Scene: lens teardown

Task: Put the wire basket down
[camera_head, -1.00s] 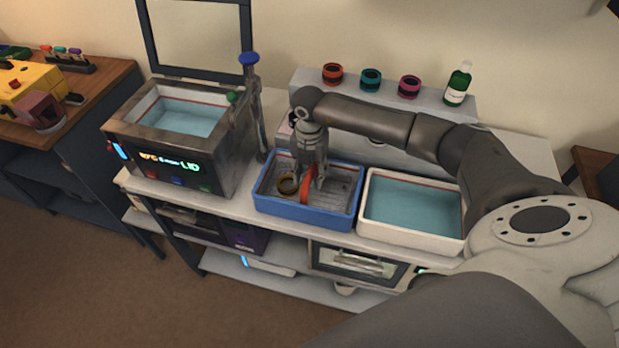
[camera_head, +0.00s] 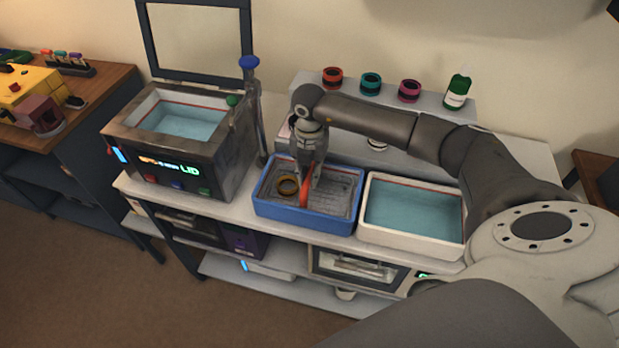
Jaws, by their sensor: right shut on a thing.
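My right gripper (camera_head: 309,174) points down into the blue tray (camera_head: 303,221). It is shut on the red-orange handle (camera_head: 306,190) of the wire basket (camera_head: 335,193). The basket's grey mesh lies inside the blue tray; whether it touches the tray's floor I cannot tell. A brass-coloured ring (camera_head: 287,187) sits in the basket, left of the gripper. The gripper hides part of the basket's far side. My left gripper is not in view.
A white tray (camera_head: 411,238) of bluish liquid stands directly right of the blue tray. A tank (camera_head: 175,146) with an open lid stands to the left, with a blue-topped post (camera_head: 249,64) beside it. Several coloured jars and a green bottle (camera_head: 457,92) stand on the shelf behind.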

